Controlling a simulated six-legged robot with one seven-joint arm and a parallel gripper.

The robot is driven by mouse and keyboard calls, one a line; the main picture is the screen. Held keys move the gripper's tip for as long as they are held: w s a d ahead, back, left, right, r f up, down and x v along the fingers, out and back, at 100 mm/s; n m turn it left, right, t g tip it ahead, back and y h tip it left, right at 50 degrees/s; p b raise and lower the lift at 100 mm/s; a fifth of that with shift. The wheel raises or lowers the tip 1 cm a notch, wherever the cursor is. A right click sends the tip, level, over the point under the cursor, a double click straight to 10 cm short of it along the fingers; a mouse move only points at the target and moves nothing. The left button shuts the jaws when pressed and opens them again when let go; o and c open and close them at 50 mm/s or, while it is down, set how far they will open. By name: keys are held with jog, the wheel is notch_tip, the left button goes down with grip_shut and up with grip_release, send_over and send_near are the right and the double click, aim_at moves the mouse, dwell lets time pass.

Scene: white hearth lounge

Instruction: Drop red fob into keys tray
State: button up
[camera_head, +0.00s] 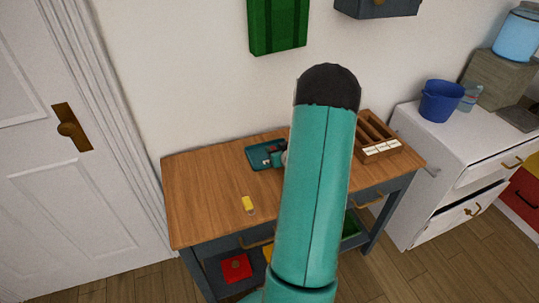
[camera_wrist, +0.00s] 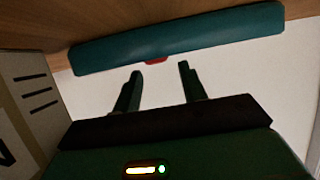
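A teal tray (camera_head: 256,148) lies on the wooden desk, partly hidden by my arm; small dark items show in it. In the wrist view the tray (camera_wrist: 110,50) appears upside down, with its side facing me. A small sliver of red (camera_wrist: 155,61), possibly the red fob, shows at the tray's rim; most of it is hidden. My gripper (camera_wrist: 160,67) has its two fingers apart, with nothing held between them, pointing at the tray. In the head view my gripper (camera_head: 279,158) is at the tray's right edge, mostly hidden.
A yellow fob-like item (camera_head: 248,204) lies on the desk (camera_head: 205,190). A wooden organizer (camera_head: 385,152) with white labels stands at right. A red item (camera_head: 235,268) is on the lower shelf. A white cabinet (camera_head: 425,165) with a blue bucket (camera_head: 440,101) stands further right.

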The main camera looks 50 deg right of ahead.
jog(key=shift+o, duration=0.4)
jog(key=v, duration=1.3)
jog(key=shift+s+a+r, duration=0.15)
jog(key=shift+s+r, duration=0.05)
jog(key=shift+s, duration=0.1)
